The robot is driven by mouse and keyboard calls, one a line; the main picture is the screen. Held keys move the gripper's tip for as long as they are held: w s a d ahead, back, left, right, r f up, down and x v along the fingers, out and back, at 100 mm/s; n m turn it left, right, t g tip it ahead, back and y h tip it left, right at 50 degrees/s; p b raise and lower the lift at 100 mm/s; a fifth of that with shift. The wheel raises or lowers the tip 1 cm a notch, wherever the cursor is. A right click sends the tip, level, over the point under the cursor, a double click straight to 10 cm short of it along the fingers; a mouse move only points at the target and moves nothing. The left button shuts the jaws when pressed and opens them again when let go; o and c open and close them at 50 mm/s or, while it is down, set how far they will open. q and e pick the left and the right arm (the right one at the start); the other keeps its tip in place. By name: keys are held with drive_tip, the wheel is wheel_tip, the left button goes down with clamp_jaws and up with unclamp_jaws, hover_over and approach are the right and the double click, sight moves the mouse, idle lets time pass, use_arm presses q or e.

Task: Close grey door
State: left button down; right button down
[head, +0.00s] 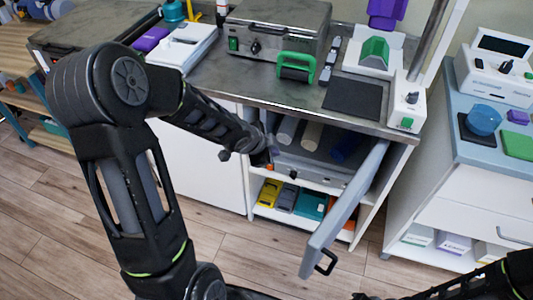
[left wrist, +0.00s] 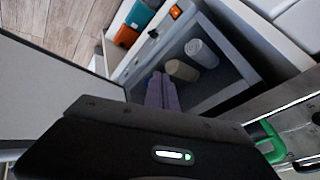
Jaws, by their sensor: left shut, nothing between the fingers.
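The grey door (head: 345,215) stands open in the head view, swung out from the right side of the cabinet. Its dark handle (head: 327,263) is near its free end. In the left wrist view the door (left wrist: 50,80) is the pale panel at the left. My left gripper (head: 268,156) is at the left part of the cabinet opening, to the left of the door and apart from it. Its fingers (left wrist: 162,92) show shut and empty in the left wrist view. My right gripper (head: 368,297) is barely in view at the bottom edge, so its jaws cannot be made out.
Rolled towels (head: 311,136) lie on the cabinet's upper shelf. Coloured bins (head: 311,206) stand on the lower one. The countertop (head: 260,84) above holds a machine with a green handle (head: 296,67). A white drawer unit (head: 470,205) stands at right. The wooden floor (head: 245,255) before the cabinet is open.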

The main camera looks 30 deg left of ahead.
use_arm(q)
drive_tip(key=d+r, duration=0.1)
drive_tip(key=s+r, duration=0.1)
drive_tip(key=d+r, duration=0.1)
drive_tip(key=r, duration=0.1)
drive_tip(key=shift+s+d+r+p, duration=0.1)
drive_tip(key=shift+s+d+p, duration=0.2)
drive_tip(key=shift+s, duration=0.1)
